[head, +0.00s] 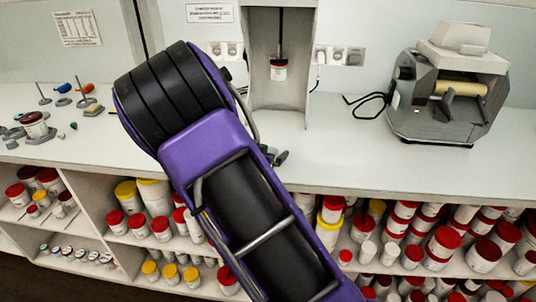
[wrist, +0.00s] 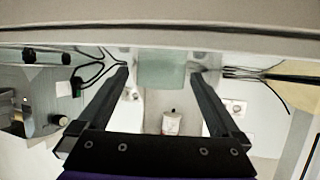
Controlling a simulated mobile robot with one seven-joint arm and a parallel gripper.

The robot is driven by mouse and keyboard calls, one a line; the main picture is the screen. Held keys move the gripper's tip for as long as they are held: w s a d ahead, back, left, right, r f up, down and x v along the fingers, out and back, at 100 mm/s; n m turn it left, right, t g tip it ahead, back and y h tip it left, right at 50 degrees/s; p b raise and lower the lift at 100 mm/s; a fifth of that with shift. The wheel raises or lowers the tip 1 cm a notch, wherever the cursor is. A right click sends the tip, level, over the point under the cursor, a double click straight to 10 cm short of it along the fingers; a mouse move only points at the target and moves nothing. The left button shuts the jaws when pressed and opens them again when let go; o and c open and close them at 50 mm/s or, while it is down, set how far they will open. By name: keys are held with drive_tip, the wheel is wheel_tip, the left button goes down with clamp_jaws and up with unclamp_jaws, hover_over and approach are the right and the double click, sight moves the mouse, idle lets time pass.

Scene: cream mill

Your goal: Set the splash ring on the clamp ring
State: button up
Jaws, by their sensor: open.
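I cannot make out the splash ring or the clamp ring for certain in either view. The wrist view shows my gripper (wrist: 160,72) open, with its two dark fingers well apart. A pale green, blurred block shape (wrist: 162,72) shows between the fingertips, with a gap on each side; I cannot tell what it is. Beyond the fingers is a small white and red container (wrist: 172,123). In the head view it hangs under the shaft of the upright bench mixer (head: 278,72). My arm covers the middle of the head view; only small dark parts of my gripper (head: 276,156) show beside it.
A grey roller machine (head: 448,100) stands on the bench at the right, its black cable looped beside it. The bench (head: 345,150) is clear right of my arm. Shelves below hold many jars.

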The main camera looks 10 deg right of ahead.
drive_tip(key=c, duration=1.4)
drive_tip(key=shift+r+p, duration=1.2)
drive_tip(key=shift+r, duration=0.1)
drive_tip(key=shift+s, duration=0.1)
